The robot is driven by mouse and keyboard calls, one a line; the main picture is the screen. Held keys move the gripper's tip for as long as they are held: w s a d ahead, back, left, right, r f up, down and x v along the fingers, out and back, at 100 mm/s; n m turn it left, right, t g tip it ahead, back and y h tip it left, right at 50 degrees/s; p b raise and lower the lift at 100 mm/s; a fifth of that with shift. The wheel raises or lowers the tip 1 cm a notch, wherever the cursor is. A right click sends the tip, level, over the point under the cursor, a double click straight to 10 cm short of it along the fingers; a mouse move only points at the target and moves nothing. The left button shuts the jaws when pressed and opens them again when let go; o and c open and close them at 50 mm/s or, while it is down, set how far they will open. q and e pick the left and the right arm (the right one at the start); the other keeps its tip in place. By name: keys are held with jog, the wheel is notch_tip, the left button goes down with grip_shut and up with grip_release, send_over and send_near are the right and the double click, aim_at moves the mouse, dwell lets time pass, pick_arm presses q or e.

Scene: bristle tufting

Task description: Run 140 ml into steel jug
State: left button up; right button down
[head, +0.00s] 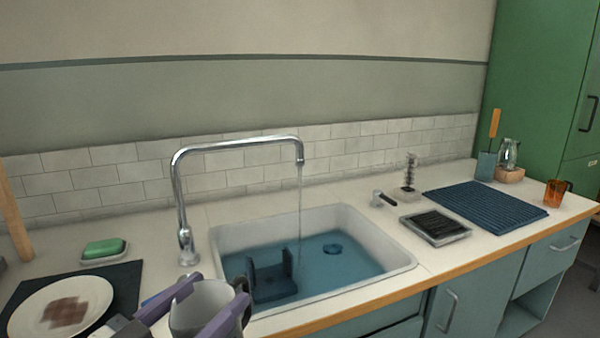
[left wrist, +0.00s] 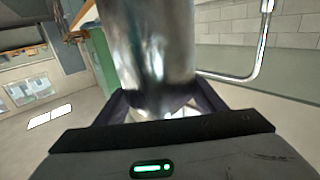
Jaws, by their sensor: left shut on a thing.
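The steel jug (head: 197,301) is at the bottom of the head view, left of the sink, with a dark handle on its right side. My left gripper (head: 219,287) is shut on it, with purple fingers on both sides. In the left wrist view the jug (left wrist: 150,50) stands shiny between the fingers (left wrist: 160,108). The chrome tap (head: 238,146) arches over the sink, and a thin stream of water (head: 299,205) falls from its spout into the sink, apart from the jug. The jug's contents cannot be made out. My right gripper is not in view.
The sink (head: 400,260) looks blue inside and holds a dark blue rack (head: 272,284). A plate (head: 30,318) and green soap (head: 104,248) are at the left. A black-knobbed fitting (head: 380,198), black tray (head: 436,227), ribbed blue mat (head: 485,207) and amber mug (head: 555,193) are at the right.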

pick_arm(q)
jog(key=s+a+f+n+t+y, duration=0.2)
jog(key=s+a+f+n+y, duration=0.3)
jog(key=s+f, duration=0.5)
jog(key=s+a+y, duration=0.1)
jog(key=a+y, duration=0.1)
jog(key=y, duration=0.1)
jog(key=shift+n, duration=0.4)
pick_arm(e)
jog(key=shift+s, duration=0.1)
